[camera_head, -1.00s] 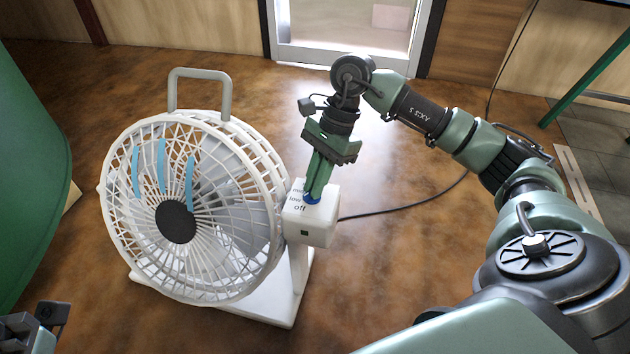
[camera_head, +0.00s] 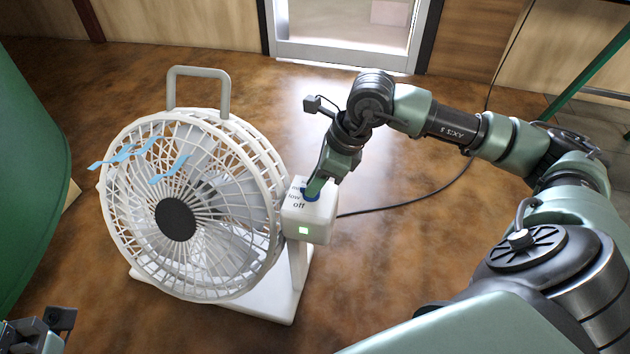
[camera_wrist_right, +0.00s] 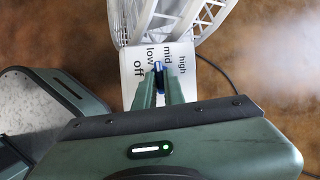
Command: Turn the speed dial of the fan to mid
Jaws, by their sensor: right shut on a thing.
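The white fan (camera_head: 175,220) stands on the floor at the left in the head view. Its control box (camera_head: 308,222) is on the right side, with a green light lit on its front. The blue speed dial (camera_head: 311,192) is on top of the box. In the wrist view the dial (camera_wrist_right: 158,67) sits below the labels off, low, mid and high (camera_wrist_right: 182,64); its ridge points up, around low and mid, exact setting unclear. My right gripper (camera_head: 314,187) is shut on the dial, its green fingers on either side. My left gripper (camera_head: 60,318) barely shows at the bottom left.
Blue ribbons (camera_head: 170,168) stream out from the fan's grille. A black cord (camera_head: 420,203) runs from the box across the floor to the right. A green rounded object (camera_head: 30,170) stands at the left edge. The brown floor behind the fan is clear.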

